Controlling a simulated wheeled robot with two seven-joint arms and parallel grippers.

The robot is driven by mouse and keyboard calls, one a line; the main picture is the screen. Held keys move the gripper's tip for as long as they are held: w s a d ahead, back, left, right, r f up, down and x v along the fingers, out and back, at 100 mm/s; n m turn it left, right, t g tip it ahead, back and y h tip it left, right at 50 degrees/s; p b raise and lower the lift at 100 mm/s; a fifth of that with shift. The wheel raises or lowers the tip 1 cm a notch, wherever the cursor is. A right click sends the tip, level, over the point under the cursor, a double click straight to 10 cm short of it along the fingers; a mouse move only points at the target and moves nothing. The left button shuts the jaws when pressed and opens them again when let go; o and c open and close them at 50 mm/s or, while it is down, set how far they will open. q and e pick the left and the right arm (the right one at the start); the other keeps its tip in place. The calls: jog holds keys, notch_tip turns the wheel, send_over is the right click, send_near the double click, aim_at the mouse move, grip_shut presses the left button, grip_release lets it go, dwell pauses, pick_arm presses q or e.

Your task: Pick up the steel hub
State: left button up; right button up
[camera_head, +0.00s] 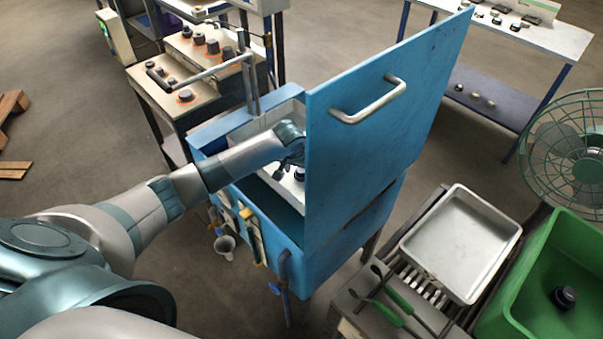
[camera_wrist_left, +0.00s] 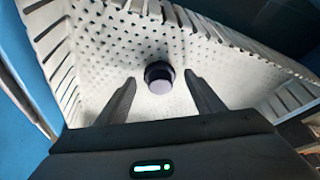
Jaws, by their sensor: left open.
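The steel hub (camera_wrist_left: 159,77) is a short dark cylinder with a paler end face. In the left wrist view it lies on a white perforated surface (camera_wrist_left: 215,62), between and just beyond the tips of my left gripper (camera_wrist_left: 160,84). The gripper is open, with one finger to each side. In the head view my left arm reaches into the blue cabinet, and its gripper (camera_head: 290,160) is partly hidden by the raised blue door (camera_head: 375,130). A dark piece (camera_head: 299,174) shows beside the door edge below the gripper. My right gripper is not in view.
The blue door with its metal handle (camera_head: 368,105) stands close to the right of my left arm. At right are a metal tray (camera_head: 460,243), a green bin (camera_head: 530,300) holding a dark part (camera_head: 564,296), tongs (camera_head: 395,305) and a fan (camera_head: 565,150). A bench (camera_head: 185,95) with dark parts stands behind.

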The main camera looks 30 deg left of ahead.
aim_at(301, 171)
pick_arm(q)
jog(key=shift+r, duration=0.1)
jog(key=c, duration=1.5)
notch_tip(301, 171, up, 10)
jog(key=shift+b, duration=1.25)
